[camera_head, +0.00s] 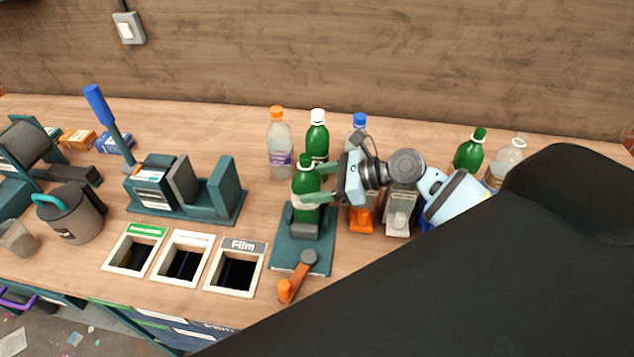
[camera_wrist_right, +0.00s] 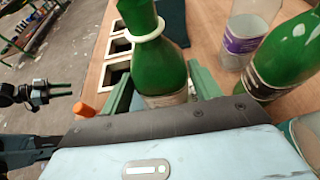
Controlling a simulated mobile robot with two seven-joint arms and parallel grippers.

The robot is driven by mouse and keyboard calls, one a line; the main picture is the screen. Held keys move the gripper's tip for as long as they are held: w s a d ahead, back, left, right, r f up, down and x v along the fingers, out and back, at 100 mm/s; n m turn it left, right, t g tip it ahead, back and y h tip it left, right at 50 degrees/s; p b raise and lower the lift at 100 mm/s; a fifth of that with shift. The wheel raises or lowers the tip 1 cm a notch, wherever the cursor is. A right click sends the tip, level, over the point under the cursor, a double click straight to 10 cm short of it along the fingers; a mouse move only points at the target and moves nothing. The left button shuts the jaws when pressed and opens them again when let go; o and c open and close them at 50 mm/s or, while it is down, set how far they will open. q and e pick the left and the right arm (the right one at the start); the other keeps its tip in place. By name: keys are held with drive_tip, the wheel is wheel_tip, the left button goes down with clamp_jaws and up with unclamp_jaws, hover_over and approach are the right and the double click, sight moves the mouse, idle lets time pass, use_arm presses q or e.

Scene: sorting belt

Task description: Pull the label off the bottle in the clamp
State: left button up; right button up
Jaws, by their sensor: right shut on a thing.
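The green bottle (camera_head: 306,182) stands upright in the teal clamp (camera_head: 290,258), which has an orange-tipped lever (camera_head: 287,289). In the right wrist view the bottle (camera_wrist_right: 160,65) has a white neck ring, and part of its pale label (camera_wrist_right: 166,99) shows low between my fingers. My right gripper (camera_head: 312,184) reaches in from the right, with its green fingers on either side of the bottle. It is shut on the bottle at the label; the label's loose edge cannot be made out. My left gripper (camera_wrist_right: 66,89) shows small in the right wrist view, apart from the bottle, fingers apart and empty.
Clear (camera_head: 279,150), green (camera_head: 317,135) and blue-capped (camera_head: 359,125) bottles stand close behind the clamp. Framed openings, one marked Film (camera_head: 243,246), lie left of the clamp. A teal press (camera_head: 225,198) stands behind them.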

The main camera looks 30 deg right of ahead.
sight(312, 167)
drive_tip(key=shift+r, duration=2.5)
drive_tip(key=shift+r, duration=2.5)
drive_tip(key=shift+r, duration=0.1)
drive_tip(key=shift+r, duration=2.4)
wheel_tip(312, 167, up, 2)
